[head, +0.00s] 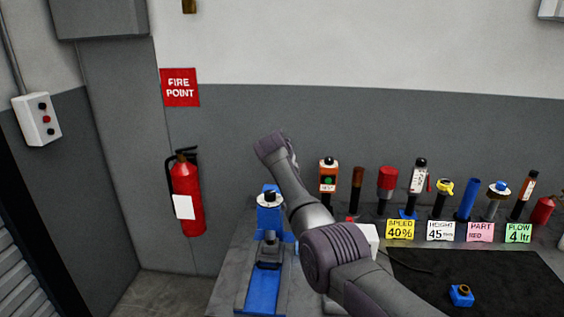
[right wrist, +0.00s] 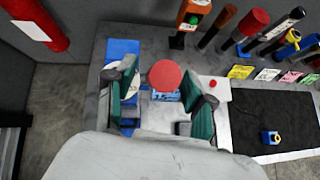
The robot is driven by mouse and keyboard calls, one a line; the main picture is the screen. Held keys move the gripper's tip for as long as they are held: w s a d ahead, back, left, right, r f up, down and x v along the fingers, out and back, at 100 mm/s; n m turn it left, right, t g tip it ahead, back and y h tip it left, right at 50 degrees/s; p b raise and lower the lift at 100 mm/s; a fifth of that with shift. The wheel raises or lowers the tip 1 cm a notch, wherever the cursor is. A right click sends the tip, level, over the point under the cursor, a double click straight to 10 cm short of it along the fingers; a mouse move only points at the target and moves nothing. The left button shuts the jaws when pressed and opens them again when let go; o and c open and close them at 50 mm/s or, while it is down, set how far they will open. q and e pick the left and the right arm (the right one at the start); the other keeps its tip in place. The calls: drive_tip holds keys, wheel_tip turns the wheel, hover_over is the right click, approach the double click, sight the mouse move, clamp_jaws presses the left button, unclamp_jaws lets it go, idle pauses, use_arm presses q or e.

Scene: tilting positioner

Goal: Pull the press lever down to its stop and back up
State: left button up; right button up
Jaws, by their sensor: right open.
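The blue press (head: 268,217) stands on the left part of the bench, with its blue base (head: 262,290) in front. In the right wrist view its blue body (right wrist: 122,47) shows behind the left finger. A round red knob, apparently the press lever's end (right wrist: 165,75), shows between the fingers of my right gripper (right wrist: 160,92). The green-padded fingers are open, one on each side of it, with gaps visible. How deep the knob sits between them I cannot tell. My left gripper is out of view.
Several upright tools, including an orange box with a green button (head: 328,177), line the bench back behind cards such as the yellow speed card (head: 400,229). A black mat (head: 500,285) carries a small blue part (head: 461,295). A fire extinguisher (head: 187,195) hangs left.

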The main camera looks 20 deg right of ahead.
drive_tip(key=v, duration=1)
drive_tip(key=shift+f, duration=0.15)
